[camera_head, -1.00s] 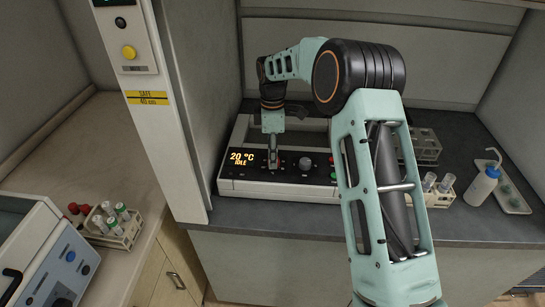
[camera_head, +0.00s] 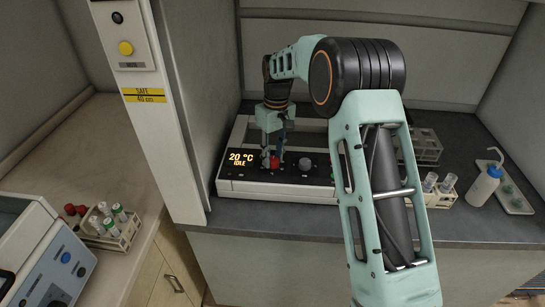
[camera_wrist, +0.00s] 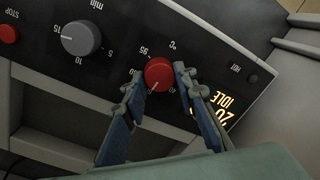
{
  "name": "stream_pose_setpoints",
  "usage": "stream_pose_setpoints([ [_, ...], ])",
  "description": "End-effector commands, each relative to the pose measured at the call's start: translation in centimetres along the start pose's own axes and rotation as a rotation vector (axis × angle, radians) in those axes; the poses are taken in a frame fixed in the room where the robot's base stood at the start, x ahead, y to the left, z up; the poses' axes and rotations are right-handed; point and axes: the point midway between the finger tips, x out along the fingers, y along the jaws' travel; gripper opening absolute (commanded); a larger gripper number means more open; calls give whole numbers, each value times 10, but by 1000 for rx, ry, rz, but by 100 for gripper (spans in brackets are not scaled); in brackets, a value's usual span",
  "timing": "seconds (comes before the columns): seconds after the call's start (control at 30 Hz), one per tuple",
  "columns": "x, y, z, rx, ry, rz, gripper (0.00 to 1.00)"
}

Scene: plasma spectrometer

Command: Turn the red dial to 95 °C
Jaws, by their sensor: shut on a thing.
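The red dial (camera_wrist: 159,74) sits on the black front panel of the device (camera_head: 255,188), beside the lit display (camera_head: 241,159) that reads 20 °C and IDLE. In the wrist view, the dial's pointer line faces the lower left, away from the 95 mark (camera_wrist: 144,51), which is above and left of the dial. My gripper (camera_wrist: 158,80) is shut on the red dial, one finger on each side of it. In the head view, my gripper (camera_head: 272,162) reaches down to the panel from above, and the red dial shows between its fingers.
A grey dial (camera_wrist: 80,38) marked in minutes and a red stop button (camera_wrist: 8,34) share the panel. A tube rack (camera_head: 440,200), a blue-capped wash bottle (camera_head: 483,184) and a tray (camera_head: 516,202) stand at the right. A white pillar (camera_head: 165,130) rises at the left.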

Motion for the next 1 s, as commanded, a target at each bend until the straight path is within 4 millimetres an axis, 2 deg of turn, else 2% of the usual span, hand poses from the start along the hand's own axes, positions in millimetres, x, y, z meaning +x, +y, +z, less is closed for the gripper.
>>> stream_pose_setpoints([
  [1.0,-1,2,2,964,58,1,2],
])
